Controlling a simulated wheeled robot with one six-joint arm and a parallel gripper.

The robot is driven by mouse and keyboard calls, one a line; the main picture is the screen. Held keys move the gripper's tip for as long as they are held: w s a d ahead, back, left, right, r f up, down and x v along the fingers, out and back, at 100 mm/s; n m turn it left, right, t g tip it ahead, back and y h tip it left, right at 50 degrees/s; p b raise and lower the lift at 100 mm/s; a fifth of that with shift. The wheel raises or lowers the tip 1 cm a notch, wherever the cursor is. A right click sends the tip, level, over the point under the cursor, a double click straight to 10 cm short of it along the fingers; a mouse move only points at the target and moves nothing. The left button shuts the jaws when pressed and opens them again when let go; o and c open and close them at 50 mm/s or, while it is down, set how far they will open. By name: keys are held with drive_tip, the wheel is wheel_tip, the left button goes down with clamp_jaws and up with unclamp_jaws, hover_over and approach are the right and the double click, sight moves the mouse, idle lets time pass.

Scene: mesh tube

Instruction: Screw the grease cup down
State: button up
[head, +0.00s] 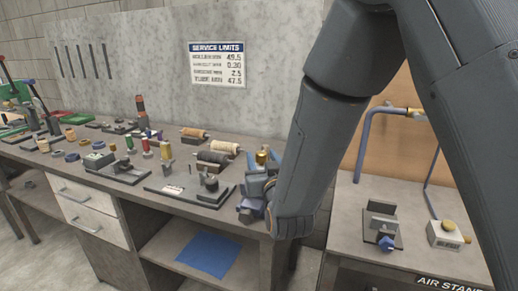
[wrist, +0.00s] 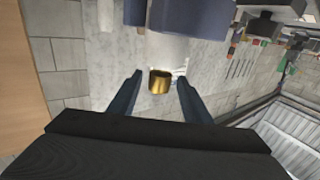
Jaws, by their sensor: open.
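The grease cup, a small brass cup, shows in the wrist view (wrist: 159,81) between my two fingertips, against a pale grey body. A brass piece, seemingly the same cup, shows in the head view (head: 262,157) at the right end of the workbench, above blue parts. My gripper (wrist: 159,92) is open, with one dark blue finger on each side of the cup and a visible gap on both sides. In the head view my arm hides much of that end of the bench, and the fingers are hard to tell from the blue parts there.
Blue blocks (wrist: 190,18) lie just beyond the cup in the wrist view. The workbench (head: 150,190) carries spools, small fixtures and a black-based fixture (head: 210,185) left of my arm. An air stand (head: 360,200) with pipes and a yellow-knobbed box (head: 446,234) is on the right.

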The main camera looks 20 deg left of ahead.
drive_tip(key=shift+p+x, duration=0.55)
drive_tip(key=shift+x, duration=2.1)
drive_tip(key=c, duration=1)
drive_tip(key=shift+c, duration=0.2)
drive_tip(key=shift+d+m+t+h, duration=0.1)
drive_tip(key=shift+m+t+h, duration=0.25)
drive_tip(key=shift+h, duration=0.25)
